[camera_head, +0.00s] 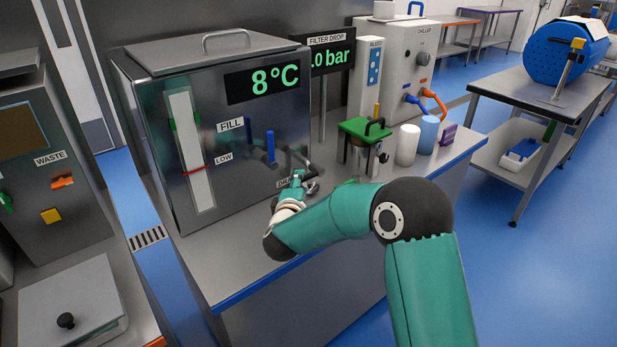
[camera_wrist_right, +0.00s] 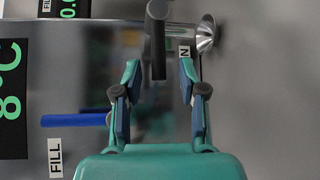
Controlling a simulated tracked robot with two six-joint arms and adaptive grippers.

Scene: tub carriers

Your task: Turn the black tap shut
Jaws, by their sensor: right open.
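The steel tank (camera_head: 240,130) with a green 8°C display stands on the counter. Its black tap handle (camera_head: 299,158) sticks out low on the front, by the partly hidden drain label (camera_head: 285,182). My right gripper (camera_head: 298,182) is just in front of it. In the right wrist view, the black tap's handle (camera_wrist_right: 158,35) comes down from the top edge, and its end shows between the open fingertips of my right gripper (camera_wrist_right: 160,72). I cannot tell whether it touches them. A shiny metal spout (camera_wrist_right: 206,35) lies right of the handle. My left gripper is out of view.
A blue tap handle (camera_head: 270,147) marked FILL is on the same tank face; it also shows left of my fingers in the wrist view (camera_wrist_right: 75,120). A green stand (camera_head: 365,131), white cup (camera_head: 407,145) and blue cup (camera_head: 428,135) stand right of my gripper.

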